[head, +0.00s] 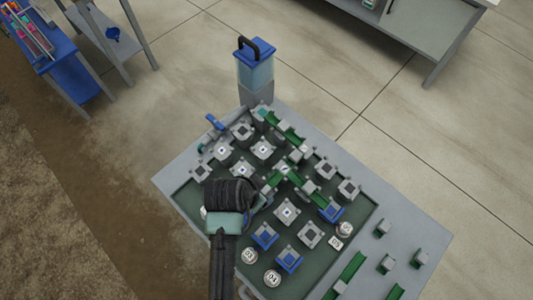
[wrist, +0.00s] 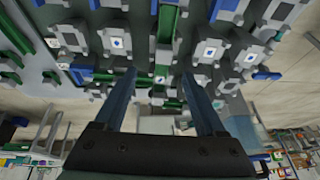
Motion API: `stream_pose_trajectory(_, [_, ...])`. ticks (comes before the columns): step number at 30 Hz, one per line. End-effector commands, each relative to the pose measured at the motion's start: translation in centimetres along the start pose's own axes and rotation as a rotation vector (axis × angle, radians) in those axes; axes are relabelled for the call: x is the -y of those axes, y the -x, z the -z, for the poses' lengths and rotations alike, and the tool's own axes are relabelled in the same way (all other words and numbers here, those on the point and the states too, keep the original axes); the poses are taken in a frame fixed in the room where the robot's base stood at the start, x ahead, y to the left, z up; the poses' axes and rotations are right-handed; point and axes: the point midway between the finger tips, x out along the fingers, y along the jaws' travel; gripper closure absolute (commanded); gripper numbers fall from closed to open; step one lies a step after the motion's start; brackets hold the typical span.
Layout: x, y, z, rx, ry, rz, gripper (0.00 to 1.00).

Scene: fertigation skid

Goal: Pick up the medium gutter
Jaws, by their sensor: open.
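Several green gutters show in the head view, and I cannot tell for sure which is the medium one. One gutter (head: 285,126) lies across the back of the panel, and another (head: 296,178) lies near its middle, by my arm. A further gutter (head: 350,270) lies at the lower right, with another (head: 396,292) partly cut off by the frame edge. My gripper (wrist: 158,74) is open and empty. In the wrist view a green gutter (wrist: 168,22) runs lengthwise ahead of the gap between its fingers. My arm hides part of the panel in the head view.
The grey panel (head: 175,172) is crowded with grey blocks and several blue-marked ones (head: 264,236). A blue-lidded clear tank (head: 256,68) stands at its back. Round white-topped pieces (head: 272,278) sit at the front. Another bench (head: 425,38) is at the upper right; the floor between is clear.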

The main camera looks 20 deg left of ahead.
Motion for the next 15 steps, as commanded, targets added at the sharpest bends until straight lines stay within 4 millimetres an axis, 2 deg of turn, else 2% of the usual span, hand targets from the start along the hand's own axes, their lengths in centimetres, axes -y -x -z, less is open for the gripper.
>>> stream_pose_trajectory(3, [0.0,-1.8,0.1,0.0,0.001,-0.001,0.28])
stream_pose_trajectory(6, [0.1,-2.8,0.1,0.0,0.001,0.001,0.28])
stream_pose_trajectory(15, [0.2,-4.4,-0.1,0.0,0.0,0.0,0.28])
